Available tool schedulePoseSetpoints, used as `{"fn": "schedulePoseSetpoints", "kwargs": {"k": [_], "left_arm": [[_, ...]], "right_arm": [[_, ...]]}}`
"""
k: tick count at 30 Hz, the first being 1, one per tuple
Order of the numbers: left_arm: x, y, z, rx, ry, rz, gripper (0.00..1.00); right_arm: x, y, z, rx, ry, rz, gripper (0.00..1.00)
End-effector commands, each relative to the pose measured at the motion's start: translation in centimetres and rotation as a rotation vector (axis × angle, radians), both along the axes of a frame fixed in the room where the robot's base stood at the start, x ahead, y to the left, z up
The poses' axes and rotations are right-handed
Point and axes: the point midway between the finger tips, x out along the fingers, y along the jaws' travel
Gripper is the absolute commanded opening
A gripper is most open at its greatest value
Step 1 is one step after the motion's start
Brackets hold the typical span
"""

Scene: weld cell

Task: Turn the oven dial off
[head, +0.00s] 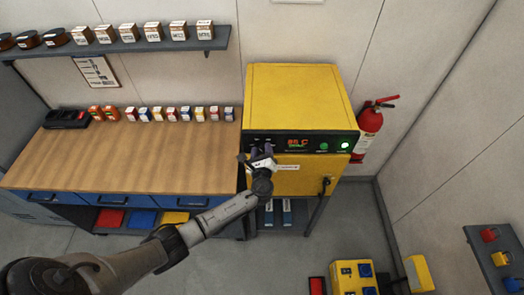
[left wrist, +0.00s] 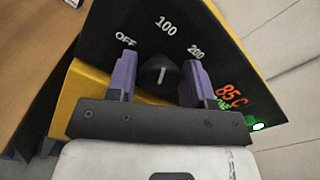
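The yellow oven (head: 300,98) stands against the back wall with a black control panel (head: 315,143) on its front. The black dial (left wrist: 158,76) shows in the left wrist view below the markings OFF, 100 and 200. Its white pointer line points up, roughly at 100. My left gripper (head: 262,153) is at the left part of the panel. Its purple fingers (left wrist: 158,70) are open, one on each side of the dial. A gap shows at the left finger; I cannot tell whether the right one touches. In the head view my gripper hides the dial. My right gripper is not in view.
A wooden workbench (head: 120,160) stands left of the oven. A fire extinguisher (head: 369,130) hangs at its right. Yellow boxes (head: 352,276) stand at the front right.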

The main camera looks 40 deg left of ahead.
Motion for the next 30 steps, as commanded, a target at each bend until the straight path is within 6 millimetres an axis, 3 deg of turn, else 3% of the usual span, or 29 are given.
{"fn": "schedulePoseSetpoints", "kwargs": {"k": [9, 17, 30], "left_arm": [[0.0, 0.0, 0.0, 0.0, 0.0, 0.0, 0.19], [0.0, 0.0, -0.3, -0.034, -0.028, 0.0, 0.19], [-0.1, 0.0, -0.7, -0.304, -0.252, 0.0, 0.19]], "right_arm": [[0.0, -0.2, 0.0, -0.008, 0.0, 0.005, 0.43], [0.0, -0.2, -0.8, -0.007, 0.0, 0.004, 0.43], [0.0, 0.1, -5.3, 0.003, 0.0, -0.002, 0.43]]}}
